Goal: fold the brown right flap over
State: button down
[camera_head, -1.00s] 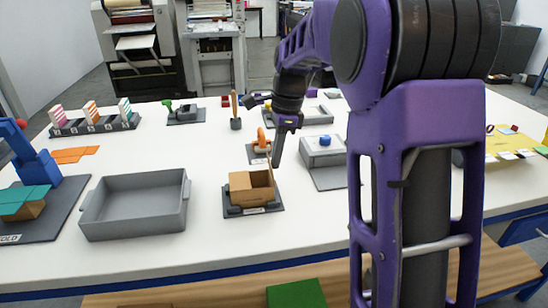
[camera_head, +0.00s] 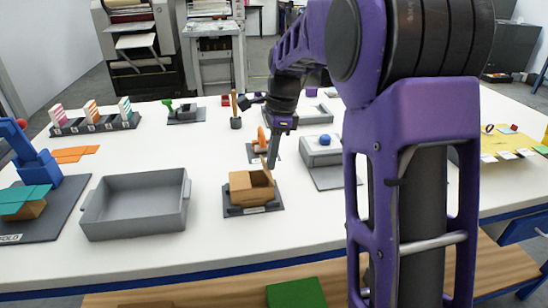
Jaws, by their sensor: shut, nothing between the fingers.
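The brown box (camera_head: 248,190) sits on a dark base plate (camera_head: 272,208) with a small label, near the middle of the white table. Its right flap (camera_head: 266,172) stands up at the right side and leans a little inward to the left. My gripper (camera_head: 273,164) is shut and empty, pointing down at the upper part of this flap, on its right side. It looks very close to the flap; I cannot tell whether it touches. The far side of the box is partly hidden.
A grey tray (camera_head: 138,232) stands left of the box. A grey device with a blue button (camera_head: 324,140) is to its right, and an orange tool on a plate (camera_head: 262,137) is behind it. White table (camera_head: 225,255) is clear in front.

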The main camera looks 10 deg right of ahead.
jog(key=shift+a, duration=0.1)
jog(key=shift+a+f, duration=0.3)
jog(key=shift+a, duration=0.15)
dwell(0.4)
jog(key=shift+a+f, duration=0.4)
jog(key=shift+a, duration=0.1)
jog(key=shift+f, duration=0.1)
jog(key=shift+a+f, duration=0.3)
jog(key=shift+f, duration=0.1)
dwell(0.6)
jog(key=shift+r, duration=0.1)
